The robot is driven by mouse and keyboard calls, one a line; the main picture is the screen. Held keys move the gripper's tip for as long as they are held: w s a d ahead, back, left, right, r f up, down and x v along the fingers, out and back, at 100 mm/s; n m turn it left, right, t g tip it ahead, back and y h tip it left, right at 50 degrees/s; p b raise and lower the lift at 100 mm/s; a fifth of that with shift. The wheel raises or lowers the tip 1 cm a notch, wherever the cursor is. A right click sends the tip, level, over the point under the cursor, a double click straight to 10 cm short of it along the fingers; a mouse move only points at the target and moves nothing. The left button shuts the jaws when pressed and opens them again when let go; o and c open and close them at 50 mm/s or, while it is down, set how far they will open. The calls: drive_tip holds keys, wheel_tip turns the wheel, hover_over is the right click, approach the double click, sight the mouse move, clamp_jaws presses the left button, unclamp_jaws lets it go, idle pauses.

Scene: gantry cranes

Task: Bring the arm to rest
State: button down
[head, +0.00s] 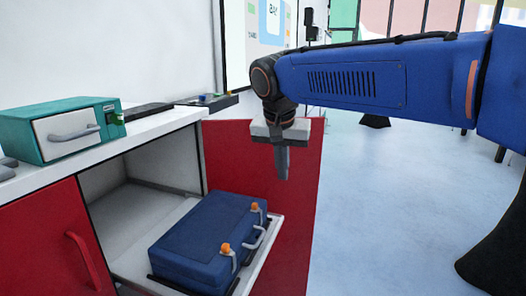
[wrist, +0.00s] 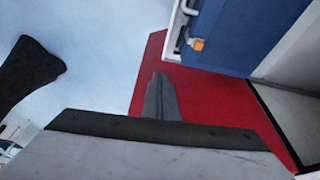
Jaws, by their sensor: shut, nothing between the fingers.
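My blue arm reaches in from the right in the head view, and my gripper (head: 282,163) hangs pointing down at its end. The gripper is shut and empty, in the air in front of the open cabinet and to the right of a blue case. In the wrist view the shut fingers (wrist: 160,97) show as one dark grey bar over a red surface. The fingers touch nothing that I can see.
The blue case (head: 205,245) with orange latches lies on a pulled-out shelf (head: 262,262). A teal box (head: 72,130) stands on the white counter (head: 150,128). A red panel (head: 300,190) is behind my gripper. Pale floor (head: 390,210) lies open to the right.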

drive_tip(key=s+d+f+n, duration=0.1)
drive_tip(key=s+d+f, duration=0.2)
drive_tip(key=s+d, duration=0.4)
drive_tip(key=s+d+f+n, duration=0.1)
drive_tip(key=s+d+f, duration=0.35)
drive_tip(key=d, duration=0.55)
drive_tip(key=s+d+f+n+t+y, duration=0.1)
drive_tip(key=s+d+f, duration=0.6)
drive_tip(key=s+f, duration=0.4)
drive_tip(key=shift+s+d, duration=0.15)
drive_tip(key=shift+s, duration=0.8)
